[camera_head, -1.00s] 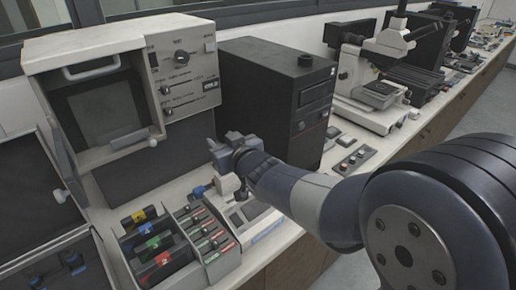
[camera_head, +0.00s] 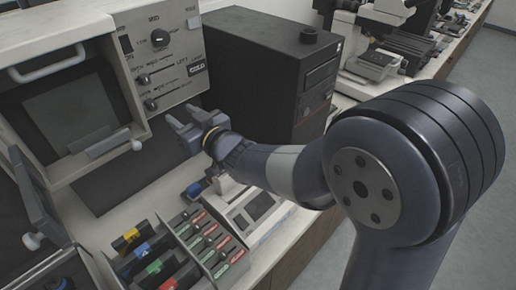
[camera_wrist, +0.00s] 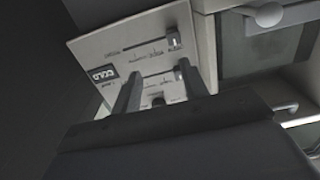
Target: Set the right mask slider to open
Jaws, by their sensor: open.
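The control panel (camera_head: 163,52) has two horizontal slots below a round dial. The upper slider knob (camera_head: 143,78) and the lower slider knob (camera_head: 150,104) both sit at the left ends of their slots. The labels are too small to tell surely which is the right mask slider. In the wrist view the panel looks upside down, with one slider knob (camera_wrist: 175,42) above another (camera_wrist: 180,74). My gripper (camera_head: 184,118) is open, apart from the panel and just below and in front of it. Its two fingers also show in the wrist view (camera_wrist: 160,70), pointing at the panel.
A black computer tower (camera_head: 260,75) stands right of the panel, close to my arm. A viewing hood with a screen (camera_head: 70,110) is at the left. Below are a slotted holder (camera_head: 205,240) and a small device with a display (camera_head: 260,212). A microscope (camera_head: 375,50) stands farther back.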

